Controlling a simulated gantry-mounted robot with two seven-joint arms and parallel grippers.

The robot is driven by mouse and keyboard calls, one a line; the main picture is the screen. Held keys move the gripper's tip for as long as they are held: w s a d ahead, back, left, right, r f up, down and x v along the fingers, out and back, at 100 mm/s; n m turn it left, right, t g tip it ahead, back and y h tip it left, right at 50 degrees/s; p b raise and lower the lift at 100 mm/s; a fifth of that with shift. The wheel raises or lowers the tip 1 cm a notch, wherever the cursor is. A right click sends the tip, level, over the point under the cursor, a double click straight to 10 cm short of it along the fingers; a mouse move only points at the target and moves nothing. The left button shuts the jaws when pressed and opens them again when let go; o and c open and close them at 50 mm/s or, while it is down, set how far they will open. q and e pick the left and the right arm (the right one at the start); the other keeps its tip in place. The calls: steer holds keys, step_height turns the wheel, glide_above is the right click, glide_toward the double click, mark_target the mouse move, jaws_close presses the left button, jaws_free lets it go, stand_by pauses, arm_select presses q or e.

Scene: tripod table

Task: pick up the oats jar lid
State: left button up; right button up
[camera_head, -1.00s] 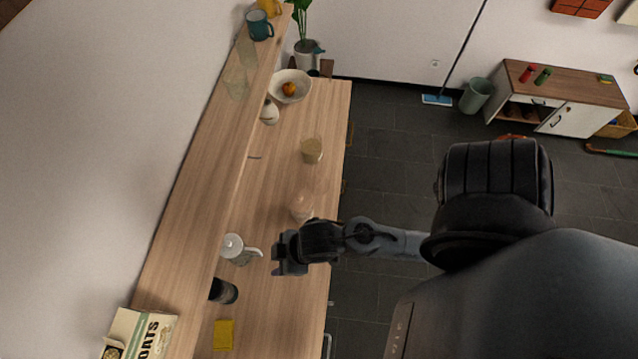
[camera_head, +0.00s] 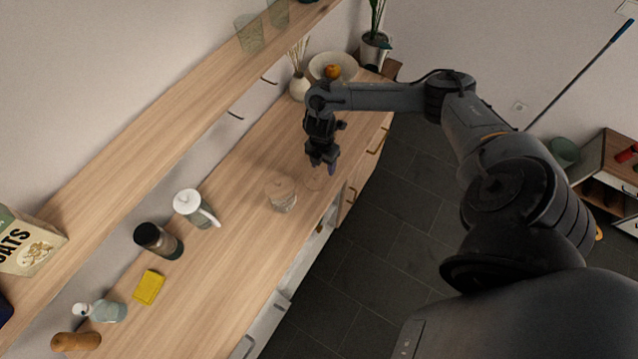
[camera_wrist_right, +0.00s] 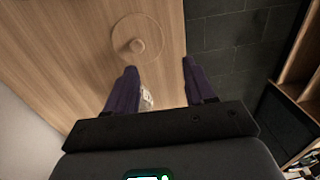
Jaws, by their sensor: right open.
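In the right wrist view a round, see-through lid (camera_wrist_right: 137,45) with a small central knob shows over the wooden counter, near its edge. It lies beyond the fingertips, clear of them. My right gripper (camera_wrist_right: 158,75) is open, and the lid is not between its fingers. In the head view the right gripper (camera_head: 322,165) points down over the counter, and a faint clear glass shape (camera_head: 314,180) shows just below it. A glass jar (camera_head: 281,196) with pale contents stands to its left. I cannot tell surely which of these is the lid. My left gripper is not in view.
A white pitcher (camera_head: 195,208), dark cup (camera_head: 158,240), yellow sponge (camera_head: 148,288) and bottle (camera_head: 103,311) stand along the counter (camera_head: 235,255). A vase (camera_head: 299,87) and fruit bowl (camera_head: 346,66) are behind the gripper. A raised shelf (camera_head: 150,127) runs along the wall.

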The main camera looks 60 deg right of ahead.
mark_target(316, 175)
steer(key=shift+t, duration=0.4)
steer(key=shift+w+d+f, duration=0.1)
steer(key=shift+w+f, duration=0.4)
steer(key=shift+f, duration=1.05)
steer(key=shift+w+d+f, duration=0.1)
steer(key=shift+w+f, duration=0.45)
steer(key=shift+f, duration=0.95)
steer(key=shift+w+d+f, duration=0.1)
steer(key=shift+w+f, duration=0.4)
steer(key=shift+f, duration=1.05)
jaws_close()
